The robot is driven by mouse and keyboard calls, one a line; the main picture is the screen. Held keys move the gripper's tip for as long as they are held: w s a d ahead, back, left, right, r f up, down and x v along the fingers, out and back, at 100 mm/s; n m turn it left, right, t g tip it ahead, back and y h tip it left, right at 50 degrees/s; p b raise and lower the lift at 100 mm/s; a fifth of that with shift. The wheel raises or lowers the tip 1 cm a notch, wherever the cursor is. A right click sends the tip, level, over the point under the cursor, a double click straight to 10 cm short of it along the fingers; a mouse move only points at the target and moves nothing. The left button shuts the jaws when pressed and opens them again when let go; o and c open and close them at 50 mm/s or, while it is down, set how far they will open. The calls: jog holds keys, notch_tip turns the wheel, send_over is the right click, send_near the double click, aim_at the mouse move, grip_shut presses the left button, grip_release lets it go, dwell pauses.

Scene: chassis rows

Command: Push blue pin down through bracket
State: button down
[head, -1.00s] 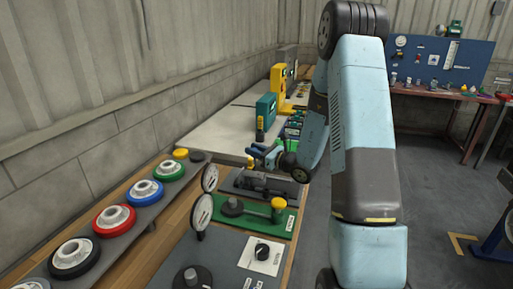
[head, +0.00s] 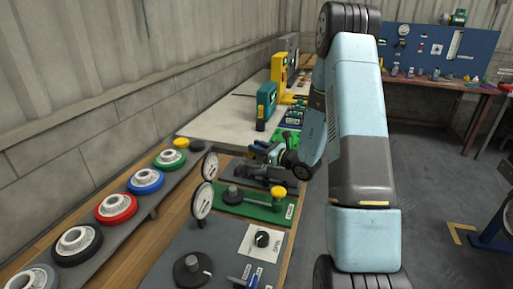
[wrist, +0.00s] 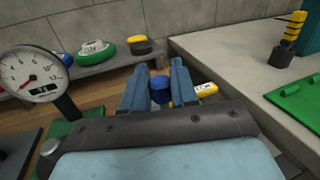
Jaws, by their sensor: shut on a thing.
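In the wrist view my gripper (wrist: 159,83) has its two blue-grey fingers on either side of a round blue head, which I take for the blue pin (wrist: 160,92). The jaws are shut on it. The pin's lower part is hidden behind the dark gripper body. In the head view my gripper (head: 264,150) is small and low over a dark fixture (head: 248,170) on the bench, which may be the bracket. The pin cannot be made out clearly there, and whether it sits in a hole is hidden.
A dial gauge (wrist: 30,76) stands close on the left in the wrist view. A labelled yellow part (wrist: 206,90) lies just right of the fingers. A green plate with a yellow knob (head: 279,192) is nearer me. Several coloured wheels, one red (head: 116,208), line the left shelf.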

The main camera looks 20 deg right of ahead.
jog(key=shift+s, duration=0.15)
dwell(0.4)
jog(key=shift+f, duration=1.3)
dwell(0.6)
jog(key=c, duration=0.8)
grip_release()
jog(key=shift+s, duration=0.1)
jog(key=v, duration=1.3)
jog(key=shift+s+d+f, duration=0.1)
jog(key=shift+s+d, duration=0.05)
jog(key=shift+d, duration=0.15)
